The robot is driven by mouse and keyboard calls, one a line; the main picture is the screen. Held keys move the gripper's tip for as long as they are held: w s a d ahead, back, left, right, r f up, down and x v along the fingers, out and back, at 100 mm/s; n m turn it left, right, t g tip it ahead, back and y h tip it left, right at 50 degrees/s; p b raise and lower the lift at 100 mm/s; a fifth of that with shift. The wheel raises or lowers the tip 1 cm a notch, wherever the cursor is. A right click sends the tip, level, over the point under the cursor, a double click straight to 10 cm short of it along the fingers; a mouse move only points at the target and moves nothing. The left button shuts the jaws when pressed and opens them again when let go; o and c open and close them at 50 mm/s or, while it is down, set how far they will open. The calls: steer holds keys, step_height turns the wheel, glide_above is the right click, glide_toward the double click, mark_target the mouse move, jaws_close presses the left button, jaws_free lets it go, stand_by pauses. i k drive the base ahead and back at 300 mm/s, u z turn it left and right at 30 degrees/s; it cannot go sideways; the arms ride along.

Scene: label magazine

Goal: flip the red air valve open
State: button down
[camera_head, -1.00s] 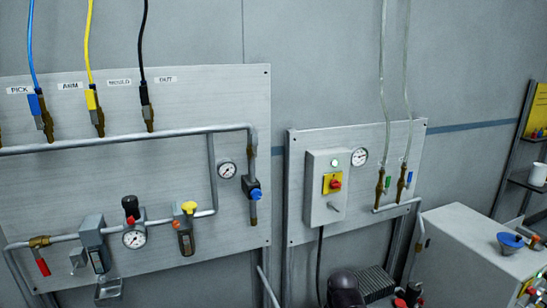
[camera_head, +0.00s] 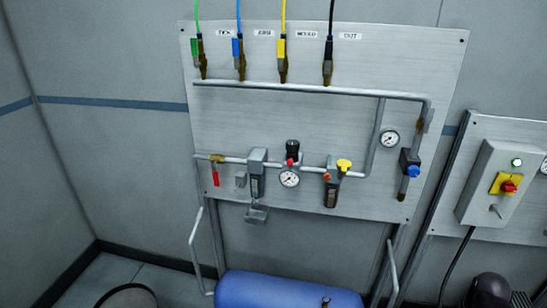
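The red air valve is a brass ball valve with a red lever (camera_head: 216,175), at the left end of the lower pipe on the left wall panel (camera_head: 290,120). Its red lever hangs straight down, across the horizontal pipe. The brass valve body (camera_head: 217,159) sits at the lever's top. Nothing covers the valve. My gripper is not in view.
Right of the valve on the pipe are a filter unit (camera_head: 257,175), a pressure gauge (camera_head: 289,179) and a yellow-knobbed unit (camera_head: 334,182). A blue tank (camera_head: 285,288) stands below. An electrical box (camera_head: 488,185) hangs at right. The wall left of the panel is bare.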

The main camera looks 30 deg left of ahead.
mark_target(217, 182)
steer(key=k, duration=0.65)
steer(key=u, duration=0.15)
steer(key=i, duration=0.45)
steer(key=u, duration=0.55)
steer(key=i, duration=1.2)
steer(key=u, duration=0.2)
